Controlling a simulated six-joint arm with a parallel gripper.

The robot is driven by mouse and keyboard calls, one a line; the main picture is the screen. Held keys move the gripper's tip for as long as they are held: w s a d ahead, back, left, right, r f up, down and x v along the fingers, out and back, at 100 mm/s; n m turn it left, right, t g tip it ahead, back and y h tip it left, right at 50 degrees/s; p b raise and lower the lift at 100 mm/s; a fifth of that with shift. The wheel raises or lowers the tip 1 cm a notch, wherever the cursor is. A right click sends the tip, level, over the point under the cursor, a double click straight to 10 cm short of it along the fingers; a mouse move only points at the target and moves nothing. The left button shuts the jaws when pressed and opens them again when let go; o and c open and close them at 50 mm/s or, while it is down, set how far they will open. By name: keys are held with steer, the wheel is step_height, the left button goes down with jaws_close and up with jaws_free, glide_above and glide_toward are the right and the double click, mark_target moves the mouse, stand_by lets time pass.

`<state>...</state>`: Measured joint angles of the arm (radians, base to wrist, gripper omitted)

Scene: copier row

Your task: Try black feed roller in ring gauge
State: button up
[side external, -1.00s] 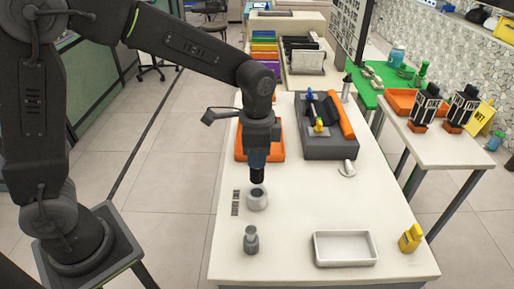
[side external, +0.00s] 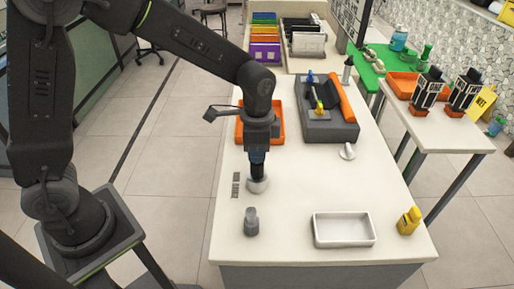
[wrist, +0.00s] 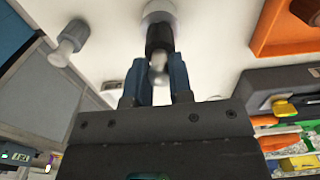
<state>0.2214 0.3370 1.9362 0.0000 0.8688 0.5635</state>
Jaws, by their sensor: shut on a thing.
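The black feed roller (side external: 257,171) hangs upright under my gripper (side external: 257,157), which is shut on its upper end. The ring gauge (side external: 257,187), a short pale grey ring, stands on the white table directly below. The roller's lower end meets the top of the ring; I cannot tell how far inside it is. In the wrist view, the black roller (wrist: 159,37) with a light grey end shows between the blue fingers of my gripper (wrist: 161,80). The pale ring gauge (wrist: 158,9) is at its far end, its bore hidden by the roller.
A grey stepped peg (side external: 251,222) stands in front of the ring. A white tray (side external: 343,230) and a yellow object (side external: 409,221) are at the front right. An orange tray (side external: 277,133) and a dark grey unit (side external: 327,122) are behind. Bare tabletop lies right of the ring.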

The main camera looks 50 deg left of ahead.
steer(key=shift+f, duration=0.35)
steer(key=o, duration=0.9)
step_height(320, 180, up, 13)
steer(key=s+a+n+t, duration=0.2)
steer(key=s+a+n, duration=0.1)
steer(key=s, duration=0.2)
steer(key=s+a+r+n+t, duration=0.1)
steer(key=s+a+n, duration=0.1)
steer(key=s, duration=0.4)
steer(key=s+a+n+t, duration=0.2)
steer(key=s+a+n, duration=0.1)
steer(key=s, duration=0.3)
steer(key=shift+s+a+r+n+t, duration=0.1)
steer(key=shift+a+r+n+t, duration=0.15)
steer(key=shift+n, duration=0.25)
